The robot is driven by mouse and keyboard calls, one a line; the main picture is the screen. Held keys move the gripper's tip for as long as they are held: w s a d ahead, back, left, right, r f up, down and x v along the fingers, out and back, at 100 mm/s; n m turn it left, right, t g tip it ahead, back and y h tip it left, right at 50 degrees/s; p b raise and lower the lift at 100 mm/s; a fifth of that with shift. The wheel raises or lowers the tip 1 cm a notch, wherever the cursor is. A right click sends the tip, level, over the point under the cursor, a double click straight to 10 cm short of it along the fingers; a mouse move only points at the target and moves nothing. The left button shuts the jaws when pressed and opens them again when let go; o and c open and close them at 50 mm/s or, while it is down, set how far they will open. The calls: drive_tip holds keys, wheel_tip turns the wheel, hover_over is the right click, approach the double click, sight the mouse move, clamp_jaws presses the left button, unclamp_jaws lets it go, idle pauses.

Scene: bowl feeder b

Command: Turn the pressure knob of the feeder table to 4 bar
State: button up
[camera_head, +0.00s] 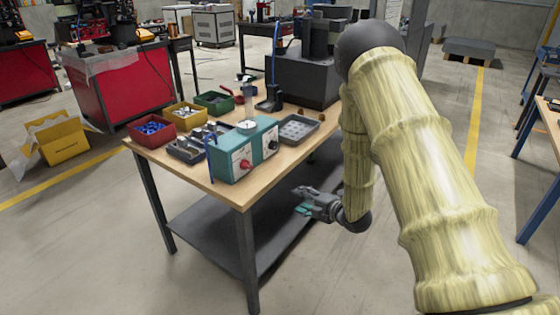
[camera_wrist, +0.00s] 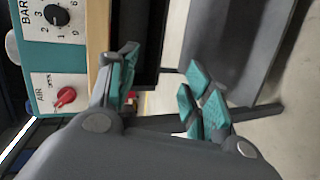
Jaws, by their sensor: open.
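The teal feeder control box (camera_head: 232,161) stands on the near edge of the wooden table. Its black pressure knob (camera_head: 272,145) is on the right part of the front, and a red air knob (camera_head: 245,164) is to its left. In the wrist view the black pressure knob (camera_wrist: 56,15) sits on a white dial marked BAR, at the top left; its pointer setting is too small to read surely. The red air knob (camera_wrist: 66,96) shows below it. My gripper (camera_head: 303,209) is open and empty, below tabletop height and apart from the box. Its teal-tipped fingers (camera_wrist: 162,88) are spread.
The wooden tabletop (camera_head: 228,195) holds several part bins, a grey tray (camera_head: 298,129) and a dark feeder machine (camera_head: 305,80). A grey lower shelf (camera_head: 215,230) lies under the table, near my gripper. Open floor lies right of the table.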

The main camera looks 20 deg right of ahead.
drive_tip(key=w+d+r+n+t+y+b, duration=0.1)
drive_tip(key=w+d+r+n+y+b, duration=0.15)
drive_tip(key=w+r+n, duration=0.3)
drive_tip(key=n+y+b, duration=0.2)
drive_tip(key=n+y, duration=0.2)
drive_tip(key=n, duration=0.4)
approach(276, 146)
drive_tip(key=shift+h, duration=0.25)
drive_tip(key=x, duration=0.8)
drive_tip(key=shift+w+a+r, duration=0.1)
drive_tip(key=shift+a+r, duration=0.05)
drive_tip(key=shift+a, duration=0.05)
drive_tip(key=shift+c, duration=0.2)
drive_tip(key=c, duration=1)
